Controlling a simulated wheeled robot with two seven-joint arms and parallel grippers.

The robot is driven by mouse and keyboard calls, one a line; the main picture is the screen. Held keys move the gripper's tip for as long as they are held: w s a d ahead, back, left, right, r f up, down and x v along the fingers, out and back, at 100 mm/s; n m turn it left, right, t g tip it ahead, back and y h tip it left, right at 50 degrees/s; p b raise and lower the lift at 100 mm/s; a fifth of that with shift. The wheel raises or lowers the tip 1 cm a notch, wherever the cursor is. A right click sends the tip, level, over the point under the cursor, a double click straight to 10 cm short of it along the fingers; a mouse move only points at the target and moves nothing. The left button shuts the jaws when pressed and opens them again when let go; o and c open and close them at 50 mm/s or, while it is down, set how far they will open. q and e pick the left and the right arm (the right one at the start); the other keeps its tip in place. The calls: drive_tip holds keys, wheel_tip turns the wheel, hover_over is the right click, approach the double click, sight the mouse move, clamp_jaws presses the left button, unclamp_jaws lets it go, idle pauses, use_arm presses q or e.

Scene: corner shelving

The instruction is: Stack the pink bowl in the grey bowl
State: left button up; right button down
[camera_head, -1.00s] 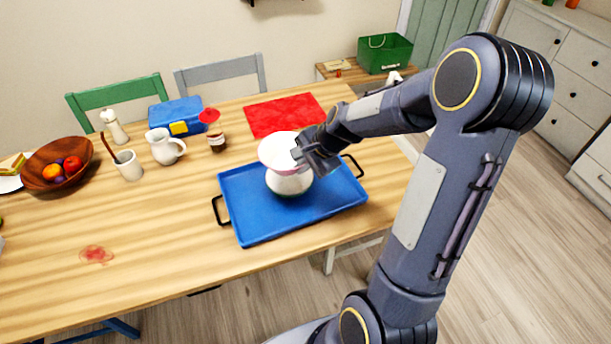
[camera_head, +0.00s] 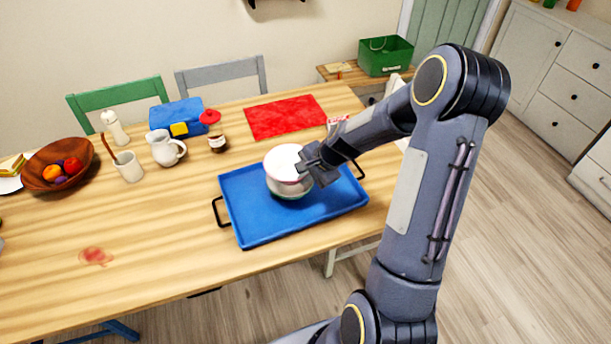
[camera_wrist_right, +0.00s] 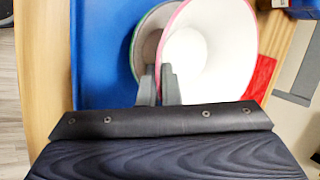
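The pink bowl (camera_head: 284,160), white inside with a pink rim, is at the grey bowl (camera_head: 291,193) on the blue tray (camera_head: 255,222). It sits low and overlaps the grey bowl, hiding most of it; whether it rests inside is unclear. In the right wrist view the pink bowl (camera_wrist_right: 212,45) is tilted in front of the grey bowl (camera_wrist_right: 149,42), whose greenish rim shows at left. My right gripper (camera_head: 303,164) is at the pink bowl's right edge. Its narrow fingers (camera_wrist_right: 159,86) are closed on the pink rim. My left gripper is out of view.
A red mat (camera_head: 285,116) lies behind the tray. A jar with a red lid (camera_head: 215,138), a white jug (camera_head: 165,148) and a cup (camera_head: 129,166) stand left of the mat. A wooden fruit bowl (camera_head: 40,178) is at far left. The front left table is mostly clear.

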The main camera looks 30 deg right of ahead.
drive_tip(key=shift+f+b, duration=0.35)
drive_tip(key=shift+f, duration=0.1)
drive_tip(key=shift+r, duration=0.1)
drive_tip(key=c, duration=1.6)
unclamp_jaws()
drive_tip(key=shift+c, duration=0.2)
